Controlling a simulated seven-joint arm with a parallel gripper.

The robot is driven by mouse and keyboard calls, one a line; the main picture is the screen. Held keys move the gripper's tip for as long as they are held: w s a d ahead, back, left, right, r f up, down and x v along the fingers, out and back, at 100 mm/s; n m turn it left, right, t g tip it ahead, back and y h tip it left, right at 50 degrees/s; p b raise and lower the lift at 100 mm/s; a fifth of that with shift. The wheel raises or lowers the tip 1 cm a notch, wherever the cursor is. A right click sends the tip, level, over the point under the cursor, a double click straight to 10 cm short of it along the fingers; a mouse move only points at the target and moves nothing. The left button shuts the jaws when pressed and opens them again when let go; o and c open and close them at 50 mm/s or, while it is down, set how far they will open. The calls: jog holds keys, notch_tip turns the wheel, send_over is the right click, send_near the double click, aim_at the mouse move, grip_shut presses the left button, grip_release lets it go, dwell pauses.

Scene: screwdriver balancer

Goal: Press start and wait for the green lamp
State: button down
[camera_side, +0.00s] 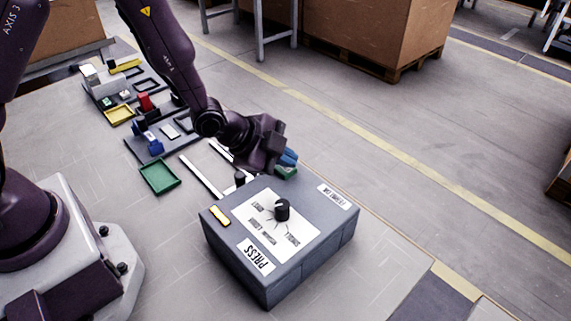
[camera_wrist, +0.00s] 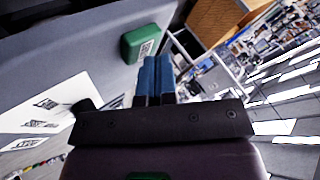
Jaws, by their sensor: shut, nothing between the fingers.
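A grey box (camera_side: 262,287) stands on the table in the side view, with a black dial (camera_side: 282,210) on a white panel and a "PRESS" label. A yellow rectangle (camera_side: 219,215) sits at its left top edge. My gripper (camera_side: 289,158) is behind the box, its blue fingers shut and empty. A green block (camera_side: 286,172) is just below the fingers. In the wrist view my shut blue fingers (camera_wrist: 152,78) point towards a green block with a white label (camera_wrist: 140,43); I cannot tell if they touch. I cannot identify a start button or a lit green lamp.
A green tray (camera_side: 160,177), a yellow tray (camera_side: 119,115), a red part (camera_side: 145,102) and dark fixtures lie at the back left of the table. Pale rails (camera_side: 203,178) lie behind the box. The table right of the box is clear.

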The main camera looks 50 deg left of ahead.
aim_at(285, 170)
jog(key=shift+r, duration=0.8)
jog(key=shift+r, duration=2.55)
